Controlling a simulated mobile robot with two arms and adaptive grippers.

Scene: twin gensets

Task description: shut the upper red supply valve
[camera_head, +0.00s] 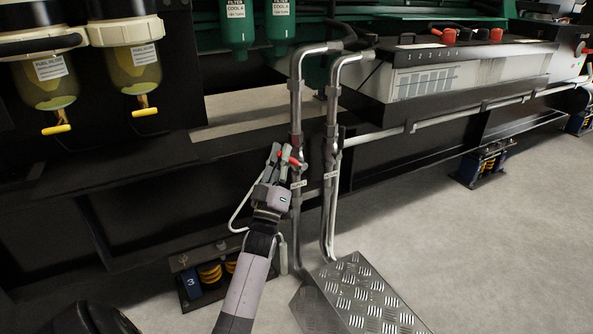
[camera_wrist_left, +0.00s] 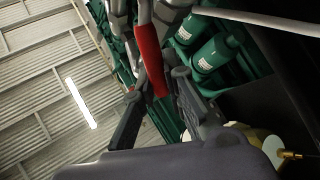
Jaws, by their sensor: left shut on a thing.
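The red valve lever (camera_head: 291,161) sits on the left of two vertical grey supply pipes (camera_head: 296,115) in the head view. My left gripper (camera_head: 284,158) is at this lever, its fingers around it. In the left wrist view the red lever (camera_wrist_left: 150,58) runs down between the two fingers of my left gripper (camera_wrist_left: 158,90), and the gripper is shut on it. The valve body is partly hidden by the gripper. My right gripper is not in view.
A second pipe (camera_head: 331,120) runs close on the right. A treadplate cover (camera_head: 355,295) lies at the pipes' feet. A battery box (camera_head: 440,75) stands behind at right. Fuel filters (camera_head: 140,68) hang at upper left.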

